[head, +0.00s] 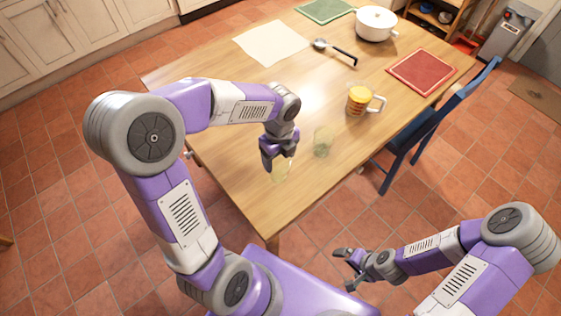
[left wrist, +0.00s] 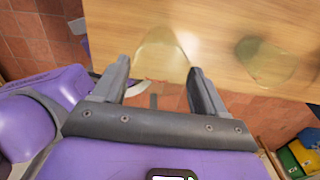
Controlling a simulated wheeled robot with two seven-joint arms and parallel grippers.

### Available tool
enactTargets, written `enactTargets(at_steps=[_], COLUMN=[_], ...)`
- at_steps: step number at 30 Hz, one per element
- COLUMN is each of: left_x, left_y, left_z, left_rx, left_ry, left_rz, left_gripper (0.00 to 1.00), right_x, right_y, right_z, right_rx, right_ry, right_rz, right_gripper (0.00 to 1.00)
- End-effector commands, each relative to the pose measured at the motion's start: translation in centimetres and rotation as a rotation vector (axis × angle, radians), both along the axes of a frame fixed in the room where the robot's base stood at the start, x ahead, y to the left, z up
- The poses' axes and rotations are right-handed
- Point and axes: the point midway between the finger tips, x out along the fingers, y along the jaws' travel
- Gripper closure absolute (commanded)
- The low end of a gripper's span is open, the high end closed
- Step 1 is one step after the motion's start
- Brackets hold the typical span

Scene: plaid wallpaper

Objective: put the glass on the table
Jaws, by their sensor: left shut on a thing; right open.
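My left gripper (head: 279,158) is shut on a clear, yellowish glass (head: 281,173) over the near part of the wooden table (head: 240,180). In the left wrist view the glass (left wrist: 160,52) shows between and beyond the two fingertips (left wrist: 158,70). I cannot tell whether its base touches the tabletop. A second, greenish clear glass (head: 323,142) stands on the table just right of it, and also shows in the left wrist view (left wrist: 263,61). My right gripper (head: 345,269) is open and empty, low in front of the table, over the floor.
A mug (head: 359,101) with a yellow top stands right of the second glass. A white pot (head: 376,23), a ladle (head: 335,51), a red mat (head: 421,71), a cream mat (head: 270,43) and a green mat (head: 325,10) lie farther back. A blue chair (head: 430,125) stands at the right edge.

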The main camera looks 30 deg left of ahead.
Motion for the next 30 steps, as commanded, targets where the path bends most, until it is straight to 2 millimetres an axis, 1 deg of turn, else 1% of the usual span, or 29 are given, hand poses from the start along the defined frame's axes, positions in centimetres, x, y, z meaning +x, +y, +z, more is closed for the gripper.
enactTargets(at_steps=[2,6,9,11,17,21,22,26,27,30], left_x=[0.0,-0.1,-0.1,0.0,0.0,0.0,0.0,0.0,0.0,0.0], left_y=[0.0,0.0,0.0,0.0,0.0,0.0,0.0,0.0,0.0,0.0], left_z=[-0.9,-3.4,-4.7,-4.9,-4.7,-5.1,-5.1,-5.0,-5.0,-5.0], left_rx=[0.001,0.0,0.0,0.0,0.0,0.0,0.0,0.0,0.0,0.0], left_ry=[0.002,0.003,0.002,0.0,-0.001,0.0,0.001,0.0,0.0,0.0], left_rz=[0.0,0.0,0.001,0.001,0.001,0.001,0.001,0.001,0.001,0.001], left_gripper=[0.64,0.64,0.64,0.64,0.64,0.64,0.25,0.05,0.02,0.02], right_x=[0.0,0.0,0.0,0.0,0.0,0.0,0.0,0.0,0.0,0.0], right_y=[0.0,0.0,0.0,0.0,0.0,0.0,0.0,0.0,0.0,0.0], right_z=[-0.4,-1.5,-2.0,-2.1,-1.9,-2.1,-2.1,-2.0,-2.0,-2.0], right_rx=[0.0,0.0,0.0,0.0,0.0,0.0,0.0,0.0,0.0,0.0], right_ry=[0.0,0.0,0.0,0.0,0.0,0.0,0.0,0.0,0.0,0.0], right_rz=[0.0,0.0,0.0,0.0,0.0,0.0,0.0,0.0,0.0,0.0], right_gripper=[0.0,0.0,0.0,0.0,0.0,0.0,0.0,0.0,0.0,0.0])
